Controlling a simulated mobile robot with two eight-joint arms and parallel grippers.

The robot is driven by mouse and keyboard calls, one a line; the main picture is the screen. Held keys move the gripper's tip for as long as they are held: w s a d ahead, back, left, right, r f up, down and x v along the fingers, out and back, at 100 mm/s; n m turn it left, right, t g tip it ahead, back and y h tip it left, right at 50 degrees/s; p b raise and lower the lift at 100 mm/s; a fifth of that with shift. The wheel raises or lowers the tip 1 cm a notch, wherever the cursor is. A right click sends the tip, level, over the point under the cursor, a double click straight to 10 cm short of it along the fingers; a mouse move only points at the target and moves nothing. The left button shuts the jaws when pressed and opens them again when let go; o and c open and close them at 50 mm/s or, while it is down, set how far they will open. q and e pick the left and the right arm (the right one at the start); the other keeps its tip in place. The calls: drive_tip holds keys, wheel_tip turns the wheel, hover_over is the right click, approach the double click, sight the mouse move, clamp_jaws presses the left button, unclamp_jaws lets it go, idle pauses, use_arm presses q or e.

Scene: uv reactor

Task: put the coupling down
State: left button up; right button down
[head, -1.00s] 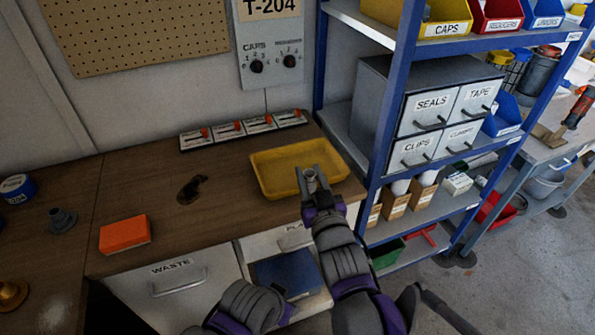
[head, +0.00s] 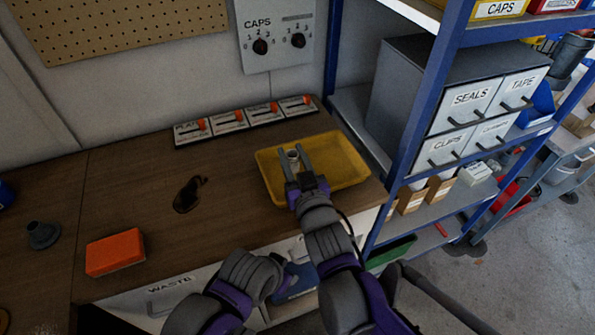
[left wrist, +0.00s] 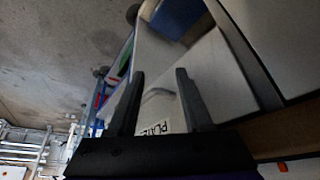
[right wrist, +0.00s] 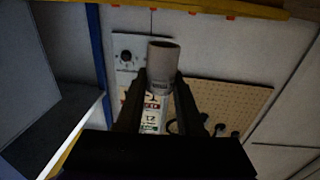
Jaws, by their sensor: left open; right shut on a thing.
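The coupling (head: 293,158) is a short grey tube held between the fingers of my right gripper (head: 297,166). In the head view it is over the left part of the yellow tray (head: 343,172); I cannot tell whether it touches the tray floor. In the right wrist view the coupling (right wrist: 162,66) stands out past the fingertips (right wrist: 163,90), with its open end showing. My left gripper (left wrist: 157,95) is open and empty in the left wrist view, facing a white drawer front and the floor. Its fingers do not show in the head view.
A row of switches (head: 246,118) runs along the back. A blue shelf post (head: 413,95) stands close right of the tray.

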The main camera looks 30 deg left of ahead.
drive_tip(key=shift+f+b, duration=0.65)
drive_tip(key=shift+f, duration=2.35)
drive_tip(key=shift+f, duration=0.15)
drive_tip(key=c, duration=0.5)
unclamp_jaws()
drive_tip(key=shift+r, duration=0.2)
drive_tip(key=v, duration=1.2)
